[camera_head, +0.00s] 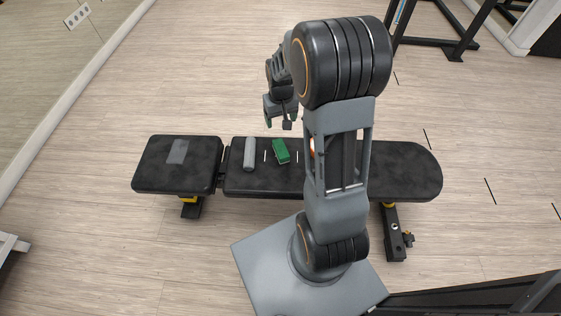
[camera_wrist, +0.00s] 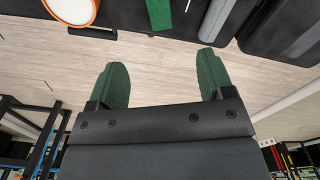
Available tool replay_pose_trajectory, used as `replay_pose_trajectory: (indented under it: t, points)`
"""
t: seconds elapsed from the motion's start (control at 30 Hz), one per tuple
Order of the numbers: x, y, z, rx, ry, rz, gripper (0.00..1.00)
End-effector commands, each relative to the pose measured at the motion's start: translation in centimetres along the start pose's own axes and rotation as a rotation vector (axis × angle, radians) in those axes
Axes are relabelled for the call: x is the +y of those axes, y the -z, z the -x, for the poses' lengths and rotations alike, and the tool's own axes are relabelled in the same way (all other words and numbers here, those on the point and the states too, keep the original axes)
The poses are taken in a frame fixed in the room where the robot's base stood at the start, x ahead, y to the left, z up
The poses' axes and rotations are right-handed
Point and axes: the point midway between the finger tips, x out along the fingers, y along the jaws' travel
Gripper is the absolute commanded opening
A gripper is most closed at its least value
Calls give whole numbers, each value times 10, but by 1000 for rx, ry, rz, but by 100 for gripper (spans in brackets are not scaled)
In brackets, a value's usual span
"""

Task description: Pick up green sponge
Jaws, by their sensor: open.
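The green sponge (camera_head: 281,151) lies on the black padded bench (camera_head: 405,168), right of a grey cylinder. In the wrist view the sponge (camera_wrist: 159,14) shows at the top edge, partly cut off, beyond the fingertips. My gripper (camera_head: 279,122) is above the far side of the bench, apart from the sponge. In the wrist view my gripper (camera_wrist: 160,75) has its two green fingers wide apart with nothing between them.
The grey cylinder (camera_head: 249,155) lies left of the sponge. A flat grey item (camera_head: 178,151) is on the bench's left pad. An orange-rimmed object (camera_wrist: 72,10) shows in the wrist view; my arm mostly hides it in the head view. Wooden floor (camera_head: 190,60) behind is clear.

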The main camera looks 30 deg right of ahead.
Motion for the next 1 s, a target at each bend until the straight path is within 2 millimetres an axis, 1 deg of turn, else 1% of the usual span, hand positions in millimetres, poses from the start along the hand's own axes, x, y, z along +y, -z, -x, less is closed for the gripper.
replay_pose_trajectory:
  t: [0.03,0.13,0.3,0.5,0.63,0.87,1.0]
  points:
    - [4,3,-22,-10,1,-5,74]
    - [7,7,-42,-22,2,-8,74]
    - [9,8,-75,-31,3,-9,74]
    - [8,6,-108,-30,3,-8,74]
    - [8,6,-122,-29,3,-8,74]
    - [8,6,-130,-27,3,-8,74]
    - [6,5,-141,-29,3,-8,74]
